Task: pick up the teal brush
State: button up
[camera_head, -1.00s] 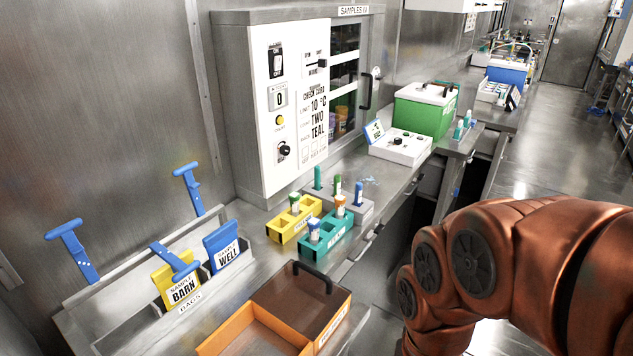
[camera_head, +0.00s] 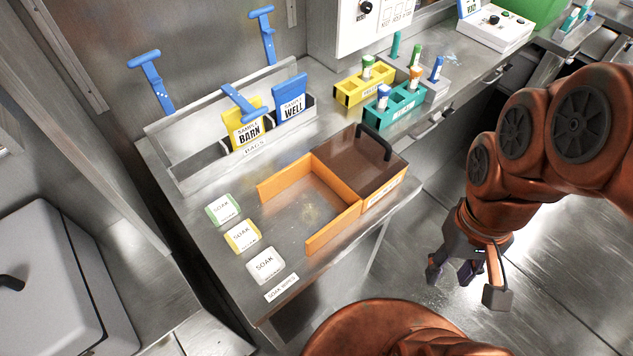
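A slim teal upright thing (camera_head: 396,46) stands behind the yellow rack; it may be the teal brush, but its bristles cannot be made out. Other teal upright pieces (camera_head: 572,20) stand in a small holder at the top right. My gripper (camera_head: 467,283) hangs over the floor, right of the bench and well apart from both. Its dark fingers look spread, with nothing between them.
A yellow rack (camera_head: 352,97) and a teal rack (camera_head: 377,122) hold tubes. An orange-walled tray (camera_head: 284,180) with a dark handled cover lies in front. Bench edge borders open floor.

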aim_at(397, 40)
jog(key=u, duration=4.25)
jog(key=k, duration=2.75)
jog(key=z, duration=1.05)
jog(key=i, duration=0.45)
